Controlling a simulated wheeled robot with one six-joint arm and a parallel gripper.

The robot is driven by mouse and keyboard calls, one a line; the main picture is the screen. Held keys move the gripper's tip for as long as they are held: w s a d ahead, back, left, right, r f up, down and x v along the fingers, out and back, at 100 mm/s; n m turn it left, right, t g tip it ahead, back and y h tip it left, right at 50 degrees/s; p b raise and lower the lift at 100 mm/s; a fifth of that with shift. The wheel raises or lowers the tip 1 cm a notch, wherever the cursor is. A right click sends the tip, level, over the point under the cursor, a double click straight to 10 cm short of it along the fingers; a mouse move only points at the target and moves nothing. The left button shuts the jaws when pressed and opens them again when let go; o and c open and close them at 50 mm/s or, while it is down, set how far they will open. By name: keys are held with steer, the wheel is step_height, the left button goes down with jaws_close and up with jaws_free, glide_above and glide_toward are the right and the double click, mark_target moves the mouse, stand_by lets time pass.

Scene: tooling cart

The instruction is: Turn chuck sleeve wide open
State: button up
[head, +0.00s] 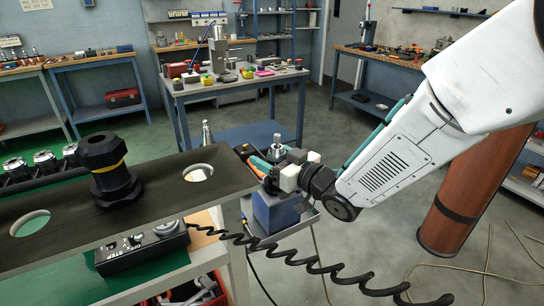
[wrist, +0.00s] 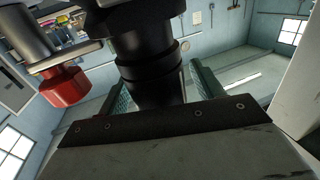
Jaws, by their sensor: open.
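My gripper (head: 268,166) is at the middle of the head view, past the right end of the dark plate, above a blue block. It is open. In the wrist view a black stepped cylinder, which looks like the chuck sleeve (wrist: 152,72), stands between my two green-padded fingers (wrist: 162,86). I cannot tell whether either pad touches it. Its lower end is hidden behind the dark edge of my gripper. In the head view the sleeve cannot be made out clearly among the fingers. A silver tip (head: 277,143) shows just above them.
A dark plate (head: 228,180) with round holes carries a black holder with a yellow band (head: 108,165). A coiled black cable (head: 300,262) hangs below my gripper. The blue block (head: 275,213) is under it. A red knob (wrist: 65,92) is left of the cylinder.

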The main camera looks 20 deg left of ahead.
steer(key=c, duration=1)
steer(key=shift+n+g+y, duration=0.3)
steer(key=shift+n+g, duration=0.1)
steer(key=shift+g, duration=0.2)
